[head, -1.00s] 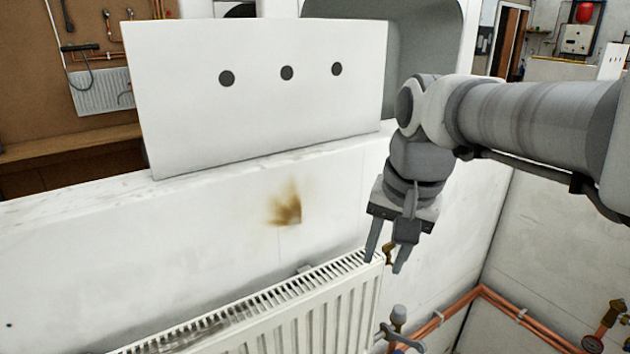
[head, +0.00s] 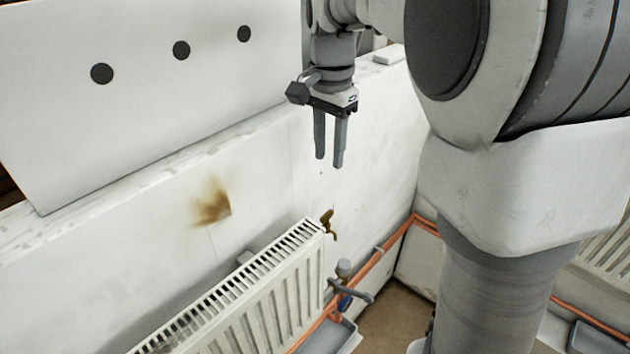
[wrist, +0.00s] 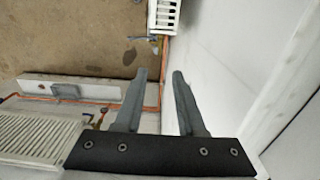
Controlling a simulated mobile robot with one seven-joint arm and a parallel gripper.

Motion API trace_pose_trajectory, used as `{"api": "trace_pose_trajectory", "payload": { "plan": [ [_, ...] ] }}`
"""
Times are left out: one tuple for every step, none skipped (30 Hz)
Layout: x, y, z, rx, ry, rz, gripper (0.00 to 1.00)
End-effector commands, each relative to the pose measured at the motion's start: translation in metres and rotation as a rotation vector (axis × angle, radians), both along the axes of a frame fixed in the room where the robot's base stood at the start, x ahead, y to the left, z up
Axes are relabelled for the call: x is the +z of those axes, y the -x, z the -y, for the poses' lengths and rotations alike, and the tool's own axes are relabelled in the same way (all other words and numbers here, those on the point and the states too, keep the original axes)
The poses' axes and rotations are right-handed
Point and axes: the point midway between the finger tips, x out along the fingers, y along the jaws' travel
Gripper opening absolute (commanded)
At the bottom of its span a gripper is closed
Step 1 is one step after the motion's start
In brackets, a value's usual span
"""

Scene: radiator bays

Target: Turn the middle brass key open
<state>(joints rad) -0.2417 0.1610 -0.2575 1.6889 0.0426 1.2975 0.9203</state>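A small brass key (head: 328,222) sits at the top right end of a white ribbed radiator (head: 290,262) in the head view. I cannot tell from these frames whether it is the middle one. My gripper (head: 329,162) hangs above it with the fingers pointing down, apart from the key and the radiator. In the wrist view the two fingers (wrist: 159,73) stand apart with nothing between them.
A valve with a grey cap (head: 344,268) stands below the key. Copper pipes (head: 399,236) run along the wall's foot. A white board with three dark dots (head: 140,75) stands on the ledge. Another radiator (wrist: 40,137) shows in the wrist view.

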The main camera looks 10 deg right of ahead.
Motion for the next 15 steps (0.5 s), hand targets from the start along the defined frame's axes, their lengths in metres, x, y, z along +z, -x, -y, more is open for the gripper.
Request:
{"api": "trace_pose_trajectory", "payload": {
  "plan": [
    [-0.011,0.001,0.000,0.000,0.000,-0.005,0.39],
    [-0.018,0.001,0.000,0.000,0.000,-0.006,0.39],
    [-0.027,0.001,0.000,0.000,0.001,-0.006,0.39],
    [-0.033,0.001,0.000,0.000,0.001,-0.006,0.39],
    [-0.040,0.001,0.000,0.001,0.001,-0.006,0.39],
    [-0.049,0.001,0.000,0.001,0.001,-0.007,0.39],
    [-0.055,0.001,0.000,0.001,0.001,-0.005,0.39],
    [-0.062,0.002,0.000,0.001,0.001,-0.005,0.39],
    [-0.071,0.001,0.000,0.002,0.002,-0.006,0.39],
    [-0.078,0.001,0.000,0.001,0.002,-0.006,0.39],
    [-0.084,0.001,0.000,0.001,0.001,-0.005,0.39],
    [-0.092,0.002,0.000,0.000,0.001,-0.006,0.39],
    [-0.099,0.001,0.000,0.000,0.001,-0.005,0.39],
    [-0.104,0.001,0.000,0.000,0.001,-0.006,0.39],
    [-0.112,0.001,0.000,0.001,0.001,-0.005,0.39]
  ]
}}
